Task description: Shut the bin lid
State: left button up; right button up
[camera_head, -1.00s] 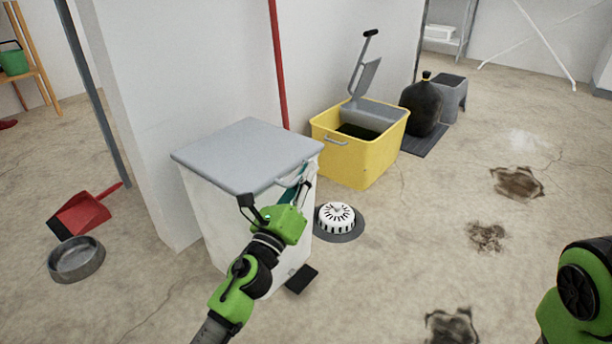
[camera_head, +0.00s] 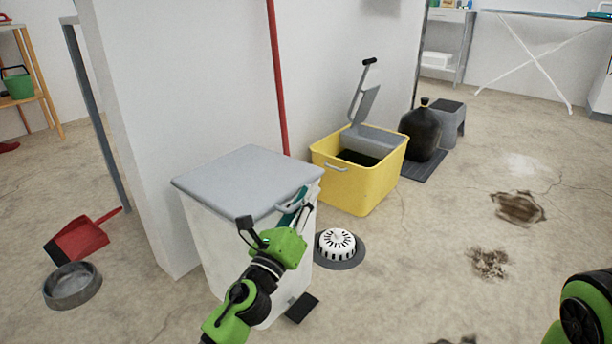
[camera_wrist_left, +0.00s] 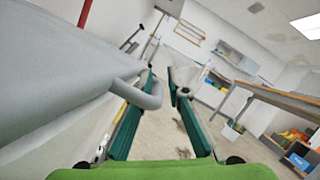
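The bin (camera_head: 218,245) is white and stands beside the wall's end. Its grey lid (camera_head: 245,178) lies flat across the top, with a curved grey handle (camera_head: 291,206) at the front right edge. The lid fills the left of the wrist view (camera_wrist_left: 50,75), and its handle (camera_wrist_left: 142,93) shows there too. My left gripper (camera_head: 275,212) is open at the handle, one finger each side of a gap. In the wrist view the handle reaches over the left finger; I cannot tell whether they touch. My right gripper is out of view.
A yellow bucket (camera_head: 370,188) and a white round vent (camera_head: 338,243) stand right of the bin. A red dustpan (camera_head: 78,240) and grey bowl (camera_head: 72,286) lie to the left. A black pedal (camera_head: 301,308) sits at the bin's base. Floor at right is mostly open.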

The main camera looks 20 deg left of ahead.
pick_arm(q)
notch_tip(320, 180, up, 8)
jog(key=shift+r, duration=0.1)
jog(key=shift+s, duration=0.15)
dwell(0.4)
jog(key=d+r+b+v, duration=0.1)
jog(key=b+v, duration=0.1)
jog(key=v, duration=1.3)
jog(key=shift+s, duration=0.55)
dwell(0.3)
